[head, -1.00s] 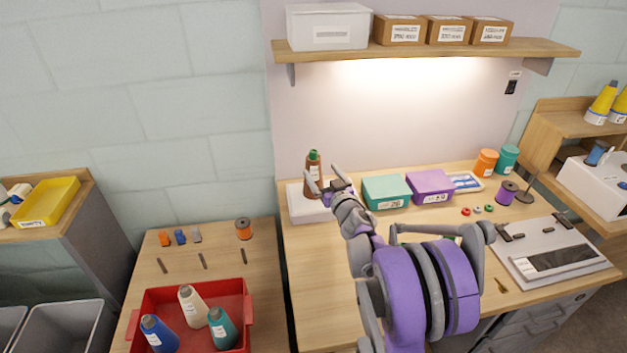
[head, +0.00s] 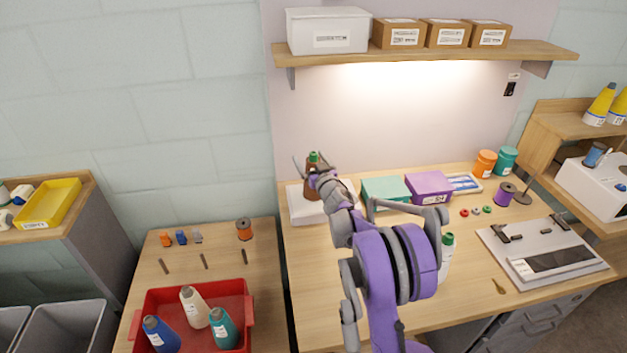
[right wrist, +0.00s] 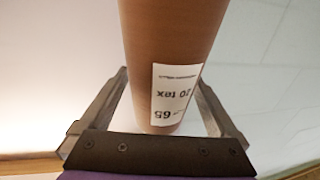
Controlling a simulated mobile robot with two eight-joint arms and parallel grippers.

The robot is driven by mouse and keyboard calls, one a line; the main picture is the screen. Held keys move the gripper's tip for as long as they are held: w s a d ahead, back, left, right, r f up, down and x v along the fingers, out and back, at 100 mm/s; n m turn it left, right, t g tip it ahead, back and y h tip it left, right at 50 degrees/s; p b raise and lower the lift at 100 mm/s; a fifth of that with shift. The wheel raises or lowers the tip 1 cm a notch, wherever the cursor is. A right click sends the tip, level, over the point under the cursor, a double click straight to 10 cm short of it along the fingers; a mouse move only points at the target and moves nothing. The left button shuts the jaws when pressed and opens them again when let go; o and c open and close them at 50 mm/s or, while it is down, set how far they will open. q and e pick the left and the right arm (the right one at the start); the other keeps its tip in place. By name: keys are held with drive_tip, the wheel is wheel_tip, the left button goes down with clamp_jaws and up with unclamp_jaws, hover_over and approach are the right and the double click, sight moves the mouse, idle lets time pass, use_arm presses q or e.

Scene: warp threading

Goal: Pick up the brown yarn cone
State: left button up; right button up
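The brown yarn cone (head: 312,183) stands on a white box at the back left of the workbench, with a green tip showing at its top. In the right wrist view the brown cone (right wrist: 172,40) fills the upper middle and bears a white "20 tex" label. My right gripper (head: 313,166) is at the cone, its fingers spread to either side of it. My left gripper is not in view.
Teal (head: 385,190) and purple (head: 429,186) boxes stand right of the white box (head: 302,209). A red tray (head: 249,309) with several cones is on the lower left table. A shelf (head: 420,54) hangs above.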

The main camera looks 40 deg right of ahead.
clamp_jaws()
idle(0.5)
